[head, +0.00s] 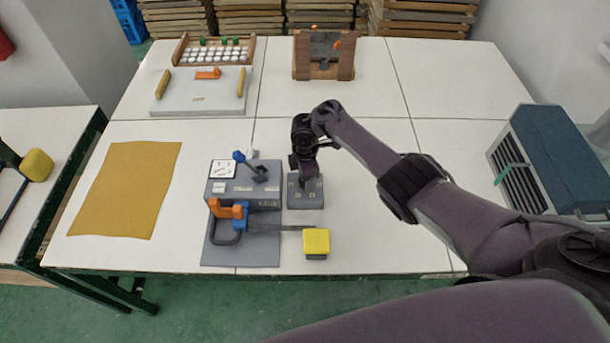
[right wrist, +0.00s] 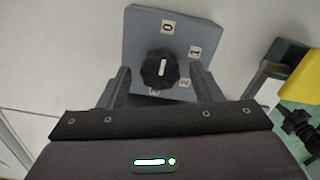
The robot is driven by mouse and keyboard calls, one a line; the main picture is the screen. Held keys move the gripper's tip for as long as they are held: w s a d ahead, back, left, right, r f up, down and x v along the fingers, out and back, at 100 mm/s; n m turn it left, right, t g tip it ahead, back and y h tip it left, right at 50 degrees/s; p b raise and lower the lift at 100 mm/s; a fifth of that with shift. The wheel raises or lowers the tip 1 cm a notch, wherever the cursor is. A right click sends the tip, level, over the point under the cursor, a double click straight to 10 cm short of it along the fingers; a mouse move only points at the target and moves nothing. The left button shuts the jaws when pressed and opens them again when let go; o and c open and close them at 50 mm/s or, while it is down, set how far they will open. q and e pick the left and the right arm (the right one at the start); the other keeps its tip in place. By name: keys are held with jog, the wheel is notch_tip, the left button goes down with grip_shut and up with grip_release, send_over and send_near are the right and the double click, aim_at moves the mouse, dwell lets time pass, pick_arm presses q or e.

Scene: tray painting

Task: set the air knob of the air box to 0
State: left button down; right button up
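The air box (head: 306,192) is a small grey block on the table, just right of the larger grey unit. In the right wrist view its grey face (right wrist: 145,25) carries a black round knob (right wrist: 149,72) with a white line. The labels 0, 1 and 2 show around it; another label is partly hidden below. The white line runs roughly toward the 0 label (right wrist: 168,28); I cannot tell which end is the pointer. My right gripper (head: 304,168) is over the air box. Its fingers (right wrist: 159,82) are apart, one on each side of the knob. My left gripper is not in view.
A grey unit (head: 215,190) with a gauge and levers stands close left, with an orange-and-blue tool and a yellow block (head: 316,240) in front. A mustard cloth (head: 125,190) lies left. A vented box (head: 550,165) stands right. The table's back right is clear.

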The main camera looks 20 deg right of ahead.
notch_tip(320, 180, up, 8)
jog(key=shift+f+p, duration=0.1)
jog(key=shift+p, duration=0.65)
jog(key=shift+f, duration=0.1)
